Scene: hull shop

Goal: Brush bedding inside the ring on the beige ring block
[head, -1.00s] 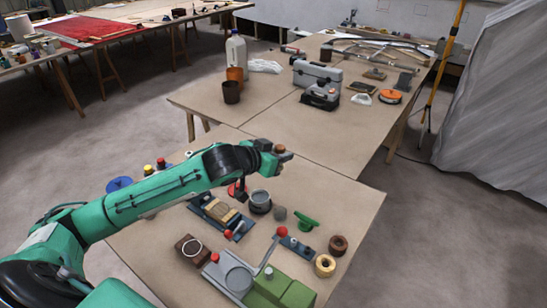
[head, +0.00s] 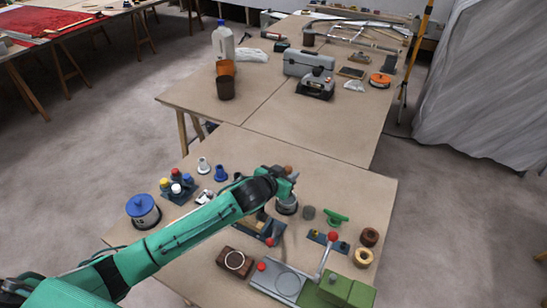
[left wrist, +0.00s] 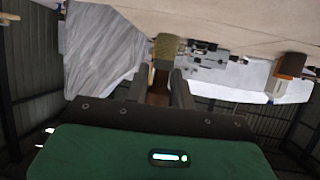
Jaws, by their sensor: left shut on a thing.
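The beige ring block (head: 247,224) sits in a dark blue fixture with a red knob (head: 269,241), on the near table. My left forearm covers much of it in the head view, and its ring is hidden. My left gripper (head: 291,179) is above the dark pot (head: 288,208), right of and beyond the block. It is shut on the brush, whose brown end (head: 288,169) shows at the fingers. My right gripper is out of view.
A green and grey lever device (head: 335,289), wooden rings (head: 362,257) and a green handled tool (head: 336,217) are to the right.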

